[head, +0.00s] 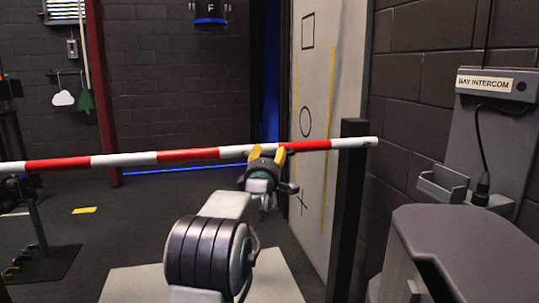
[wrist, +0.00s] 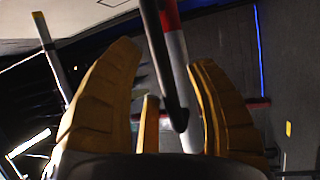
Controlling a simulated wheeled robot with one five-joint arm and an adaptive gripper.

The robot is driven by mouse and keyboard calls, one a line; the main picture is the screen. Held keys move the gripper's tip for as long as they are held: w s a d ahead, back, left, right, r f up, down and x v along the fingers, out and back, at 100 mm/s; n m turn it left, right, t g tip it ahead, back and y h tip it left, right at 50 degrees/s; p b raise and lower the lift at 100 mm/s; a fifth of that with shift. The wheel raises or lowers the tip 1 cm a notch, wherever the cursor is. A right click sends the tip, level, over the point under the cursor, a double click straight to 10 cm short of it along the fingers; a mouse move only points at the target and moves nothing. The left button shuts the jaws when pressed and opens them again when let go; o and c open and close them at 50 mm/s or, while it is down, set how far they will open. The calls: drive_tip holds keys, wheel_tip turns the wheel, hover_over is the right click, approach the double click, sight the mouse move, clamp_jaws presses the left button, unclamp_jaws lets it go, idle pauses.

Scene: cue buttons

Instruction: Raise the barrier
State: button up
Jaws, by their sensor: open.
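The barrier (head: 122,159) is a red-and-white striped pole that lies nearly level across the head view, with its right end at a dark upright post (head: 348,210). My gripper (head: 268,155) is at the pole's right part, its yellow fingers overlapping the pole in the picture. In the wrist view, my gripper (wrist: 162,55) is open, with one yellow finger on each side. A dark rod (wrist: 160,60) with a rounded end and the striped pole (wrist: 176,45) show between the fingers. I cannot tell whether the fingers touch either.
A bay intercom (head: 487,84) hangs on the right wall above a grey cabinet (head: 465,240). A pale panel (head: 318,90) with a square, circle and cross stands behind the post. A black unit marked F (head: 210,14) hangs above.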

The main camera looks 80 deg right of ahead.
drive_tip(key=shift+d+r, duration=0.15)
drive_tip(key=shift+d, duration=0.65)
drive_tip(key=shift+o, duration=0.4)
clamp_jaws()
